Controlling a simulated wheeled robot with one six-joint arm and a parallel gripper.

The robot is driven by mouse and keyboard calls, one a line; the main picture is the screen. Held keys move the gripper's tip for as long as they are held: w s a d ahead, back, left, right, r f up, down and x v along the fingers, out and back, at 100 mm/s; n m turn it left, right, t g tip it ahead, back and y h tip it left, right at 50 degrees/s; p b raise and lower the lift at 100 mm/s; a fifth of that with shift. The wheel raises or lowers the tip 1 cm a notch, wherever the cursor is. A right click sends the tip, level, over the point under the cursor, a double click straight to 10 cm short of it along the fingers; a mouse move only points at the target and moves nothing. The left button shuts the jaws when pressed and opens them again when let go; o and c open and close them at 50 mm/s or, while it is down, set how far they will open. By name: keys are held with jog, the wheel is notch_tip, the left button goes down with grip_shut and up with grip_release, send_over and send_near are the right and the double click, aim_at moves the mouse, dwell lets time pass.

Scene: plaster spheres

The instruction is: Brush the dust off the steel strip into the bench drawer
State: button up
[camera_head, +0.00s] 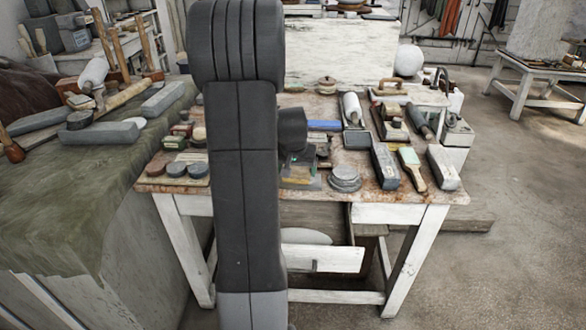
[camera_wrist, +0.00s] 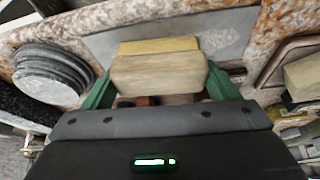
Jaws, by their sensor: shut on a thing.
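My gripper (camera_wrist: 160,78) has green fingers and is shut on a pale wooden block brush (camera_wrist: 158,74) with a yellowish strip along its far side. The brush is over the grey steel strip (camera_wrist: 105,47); I cannot tell whether it touches. A pale speckled dust patch (camera_wrist: 222,40) lies on the strip, right of the brush. In the head view my gripper (camera_head: 301,168) is partly hidden by my arm, above the strip (camera_head: 302,185) near the bench's front edge. The bench drawer (camera_head: 322,258) appears pulled out below the top, with my arm covering its left part.
A stack of grey discs (camera_head: 345,178) stands right of the strip in the head view. A dark block (camera_head: 384,165), a green-banded paintbrush (camera_head: 411,168) and a pale block (camera_head: 443,167) lie farther right. Round tins (camera_head: 187,169) stand at the left. The bench top is crowded.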

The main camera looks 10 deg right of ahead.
jog(key=shift+s+d, duration=0.15)
jog(key=shift+d, duration=0.3)
jog(key=shift+f, duration=0.1)
jog(key=shift+a, duration=0.1)
jog(key=shift+w+a+b, duration=0.2)
jog(key=shift+w+a, duration=0.1)
jog(key=shift+a, duration=0.35)
jog(key=shift+w+a+b, duration=0.25)
jog(key=shift+a, duration=0.45)
jog(key=shift+w+a+b, duration=0.2)
jog(key=shift+w+a, duration=0.1)
jog(key=shift+a, duration=0.35)
jog(key=shift+d, duration=0.1)
jog(key=shift+s+d, duration=0.3)
jog(key=shift+d, duration=0.35)
jog(key=shift+s+d, duration=0.25)
jog(key=shift+d, duration=0.45)
jog(key=shift+s+d, duration=0.3)
jog(key=shift+d, duration=0.35)
